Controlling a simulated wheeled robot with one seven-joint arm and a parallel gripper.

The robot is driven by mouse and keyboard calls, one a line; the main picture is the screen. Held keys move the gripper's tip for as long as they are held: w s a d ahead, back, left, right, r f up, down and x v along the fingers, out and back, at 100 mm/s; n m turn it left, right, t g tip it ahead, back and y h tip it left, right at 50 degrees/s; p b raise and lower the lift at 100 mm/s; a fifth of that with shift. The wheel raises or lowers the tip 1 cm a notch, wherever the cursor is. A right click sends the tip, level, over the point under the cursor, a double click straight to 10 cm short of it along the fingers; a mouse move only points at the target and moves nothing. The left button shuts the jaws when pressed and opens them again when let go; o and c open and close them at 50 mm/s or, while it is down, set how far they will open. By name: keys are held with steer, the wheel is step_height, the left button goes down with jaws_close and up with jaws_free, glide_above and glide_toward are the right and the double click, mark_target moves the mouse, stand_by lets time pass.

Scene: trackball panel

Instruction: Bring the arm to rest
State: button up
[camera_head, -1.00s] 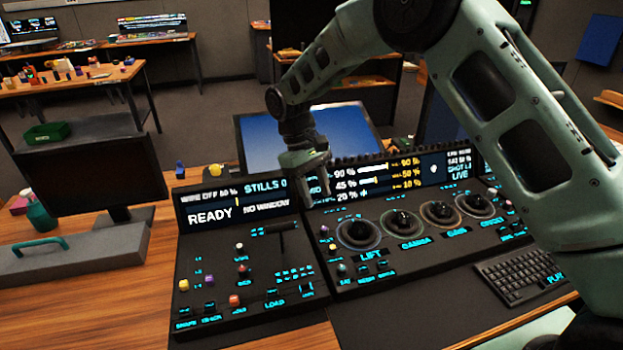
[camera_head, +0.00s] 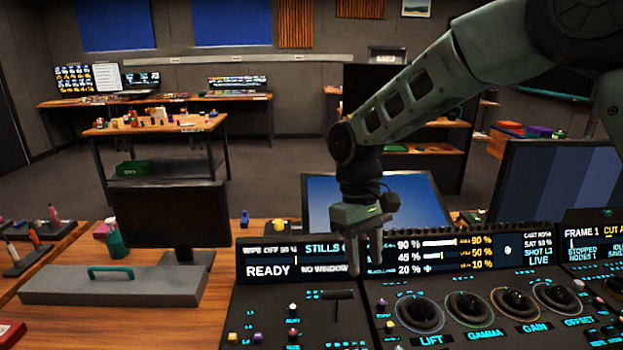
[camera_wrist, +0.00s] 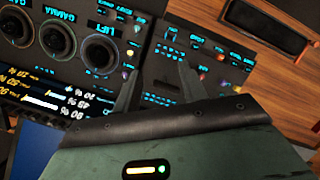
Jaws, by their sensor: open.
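My gripper (camera_head: 366,262) points down in the head view, above the black control panel (camera_head: 262,312) and in front of its display strip. Its jaws are apart with nothing between them. In the wrist view the two fingers (camera_wrist: 158,82) are spread over the panel's left section. My green arm comes in from the upper right of the head view. The trackballs (camera_head: 415,312) sit in a row to the right of the gripper, and the T-shaped lever (camera_head: 337,296) stands just left of it. Whether the fingertips touch the panel cannot be told.
A blue-screened monitor (camera_head: 318,192) stands behind the panel. A dark monitor (camera_head: 172,222) and a grey case with a green handle (camera_head: 110,271) are at left. A bench with small objects (camera_head: 155,124) is farther back. The floor beyond the desk (camera_head: 255,165) is open.

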steer(key=s+d+r+n+t+y, duration=0.1)
steer(key=s+t, duration=0.1)
steer(key=s, duration=2.3)
steer(key=shift+s+d+r+t+y, duration=0.2)
steer(key=shift+s+d+t+y, duration=0.1)
steer(key=shift+d+t, duration=0.1)
stand_by(1.0)
